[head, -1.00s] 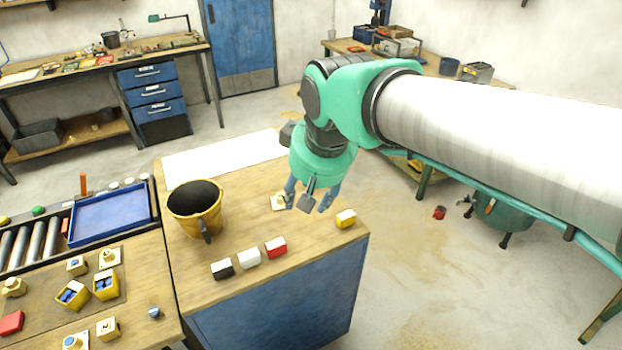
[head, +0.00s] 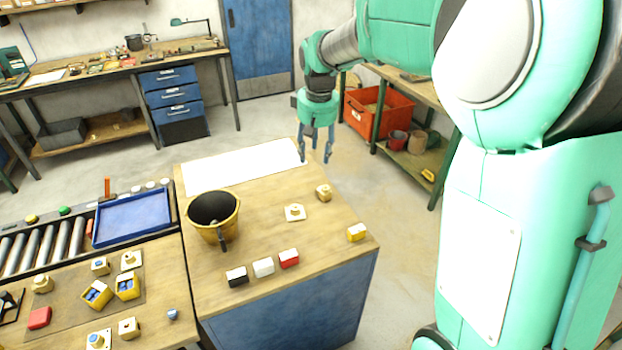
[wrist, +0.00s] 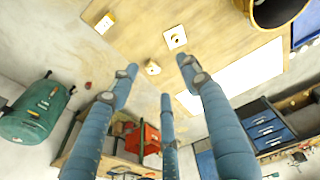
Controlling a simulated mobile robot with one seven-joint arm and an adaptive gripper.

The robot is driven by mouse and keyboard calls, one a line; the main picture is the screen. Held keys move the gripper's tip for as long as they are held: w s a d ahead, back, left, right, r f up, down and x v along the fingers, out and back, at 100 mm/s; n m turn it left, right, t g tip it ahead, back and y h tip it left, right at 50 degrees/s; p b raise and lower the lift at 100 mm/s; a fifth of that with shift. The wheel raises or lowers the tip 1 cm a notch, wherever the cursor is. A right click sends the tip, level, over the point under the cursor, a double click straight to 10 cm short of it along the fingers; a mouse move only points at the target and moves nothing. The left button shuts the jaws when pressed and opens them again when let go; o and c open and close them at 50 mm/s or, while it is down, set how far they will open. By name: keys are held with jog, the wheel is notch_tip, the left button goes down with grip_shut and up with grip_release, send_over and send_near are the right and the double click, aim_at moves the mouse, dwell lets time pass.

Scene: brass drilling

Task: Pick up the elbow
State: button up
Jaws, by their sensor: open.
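A small brass-coloured fitting (head: 323,192) stands on the wooden bench top near its right edge; it looks like the elbow, though it is too small to be sure. It also shows in the wrist view (wrist: 153,68), near my fingertips. A second brass piece on a pale square plate (head: 294,212) sits to its left and nearer the front; it also shows in the wrist view (wrist: 175,38). My gripper (head: 316,155) points down by the far right corner of the bench, apart from both pieces. Its three blue fingers (wrist: 160,78) are spread and empty.
A yellow-and-black bucket (head: 213,213) stands on the bench's left side. Black, white and red blocks (head: 263,267) line the front, with a yellow block (head: 356,232) at the right edge. A white sheet (head: 240,168) covers the back. An orange crate (head: 378,112) sits beyond.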

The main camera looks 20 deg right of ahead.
jog(key=w+d+f+g+p, duration=0.1)
jog(key=w+d+f+p, duration=0.2)
jog(key=w+d+f, duration=0.45)
jog(key=g+p, duration=0.1)
jog(key=p, duration=0.1)
send_over(325, 187)
notch_tip(325, 187, down, 7)
jog(key=shift+w+d+r+n, duration=0.15)
jog(key=shift+n, duration=0.15)
jog(key=shift+f+b, duration=0.65)
jog(key=shift+f, duration=3.65)
jog(key=shift+f+b, duration=0.4)
jog(key=shift+f, duration=2.2)
